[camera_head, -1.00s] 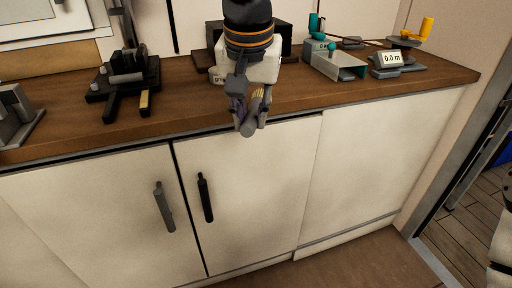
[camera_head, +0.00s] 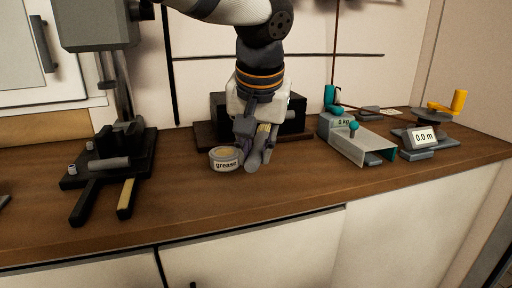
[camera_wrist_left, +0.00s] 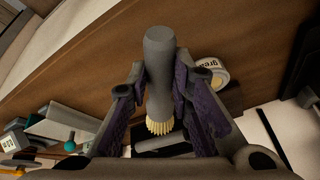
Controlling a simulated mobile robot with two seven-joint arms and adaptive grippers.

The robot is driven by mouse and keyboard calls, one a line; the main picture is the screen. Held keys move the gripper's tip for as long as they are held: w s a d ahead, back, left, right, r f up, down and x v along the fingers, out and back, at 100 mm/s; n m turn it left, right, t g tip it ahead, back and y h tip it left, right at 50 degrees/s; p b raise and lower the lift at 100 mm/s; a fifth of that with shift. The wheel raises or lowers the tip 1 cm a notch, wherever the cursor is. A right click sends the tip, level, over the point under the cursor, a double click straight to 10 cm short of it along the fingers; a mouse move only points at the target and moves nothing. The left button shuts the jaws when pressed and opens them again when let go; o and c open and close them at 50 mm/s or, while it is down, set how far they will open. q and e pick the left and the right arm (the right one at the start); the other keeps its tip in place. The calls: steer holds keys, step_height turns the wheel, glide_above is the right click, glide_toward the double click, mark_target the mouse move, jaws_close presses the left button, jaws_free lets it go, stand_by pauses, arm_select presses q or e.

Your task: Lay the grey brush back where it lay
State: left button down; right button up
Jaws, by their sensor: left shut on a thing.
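The grey brush (camera_wrist_left: 159,70) is between the fingers of my left gripper (camera_head: 254,158), with its pale bristles (camera_wrist_left: 159,127) toward the palm in the left wrist view. The gripper is shut on the brush's grey body. In the head view the gripper and brush (camera_head: 253,160) are above the counter, right beside the grease tin (camera_head: 224,158). Whether the brush touches the counter or tin cannot be told. My right gripper is not in view.
A black device with two prongs (camera_head: 110,165) stands on the wooden counter (camera_head: 200,205) at left. A dark box (camera_head: 298,115) is behind the gripper. A grey stand with teal parts (camera_head: 355,140) and a 0.0 m display (camera_head: 424,136) are at right. The front middle counter is clear.

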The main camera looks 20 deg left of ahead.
arm_select(q)
steer(key=shift+w+f, duration=0.1)
steer(key=shift+f, duration=2.95)
steer(key=shift+f, duration=0.55)
steer(key=c, duration=1.3)
jaws_free()
steer(key=shift+c, duration=0.2)
steer(key=v, duration=1.2)
steer(key=shift+a, duration=0.1)
